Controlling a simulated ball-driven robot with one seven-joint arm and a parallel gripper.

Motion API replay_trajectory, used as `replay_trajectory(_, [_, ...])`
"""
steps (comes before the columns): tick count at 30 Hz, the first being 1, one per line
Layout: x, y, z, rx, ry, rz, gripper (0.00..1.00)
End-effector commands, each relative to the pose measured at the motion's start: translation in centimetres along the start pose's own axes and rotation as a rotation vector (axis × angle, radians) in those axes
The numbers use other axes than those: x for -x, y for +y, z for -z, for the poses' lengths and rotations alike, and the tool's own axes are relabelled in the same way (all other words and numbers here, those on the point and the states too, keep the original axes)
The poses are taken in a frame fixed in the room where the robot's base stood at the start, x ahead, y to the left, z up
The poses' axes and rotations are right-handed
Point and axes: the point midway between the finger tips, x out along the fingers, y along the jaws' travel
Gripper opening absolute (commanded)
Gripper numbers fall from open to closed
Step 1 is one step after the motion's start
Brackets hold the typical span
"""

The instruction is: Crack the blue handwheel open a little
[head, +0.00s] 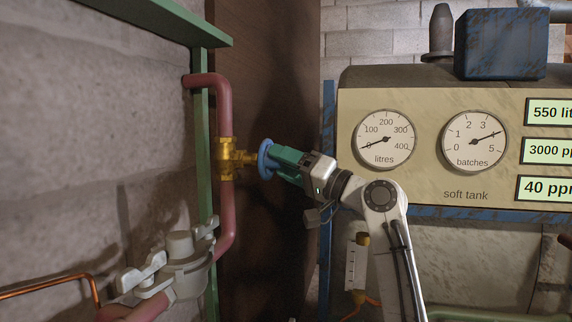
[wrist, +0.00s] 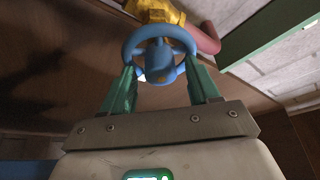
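The blue handwheel (head: 266,160) sits on the stem of a brass valve (head: 228,158) in a red pipe, left of the middle of the head view. In the wrist view the blue handwheel (wrist: 160,52) is straight ahead, with the brass valve (wrist: 157,12) behind it. My gripper (head: 275,160) reaches in from the right, level with the wheel. In the wrist view the green fingers of my gripper (wrist: 164,80) are spread apart, one on each side of the hub, with tips at the lower rim. I cannot tell whether they touch the rim.
The red pipe (head: 228,215) runs down a green post (head: 202,130) to a grey clamp fitting (head: 180,265). A brown panel (head: 270,70) stands behind the valve. The soft tank panel (head: 430,185) with dials stands to the right, behind my arm.

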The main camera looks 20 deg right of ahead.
Motion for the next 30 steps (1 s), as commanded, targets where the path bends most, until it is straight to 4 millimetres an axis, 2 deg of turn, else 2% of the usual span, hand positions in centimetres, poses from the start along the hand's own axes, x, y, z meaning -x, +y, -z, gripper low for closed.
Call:
replay_trajectory(2, [0.01,0.0,-0.01,0.0,0.0,0.0,0.52])
replay_trajectory(16, [0.03,0.03,-0.01,0.0,0.0,-0.001,0.07])
replay_trajectory(23, [0.09,0.18,-0.11,0.017,0.0,0.006,0.07])
replay_trajectory(30, [0.2,0.57,-0.36,0.112,0.0,0.047,0.07])
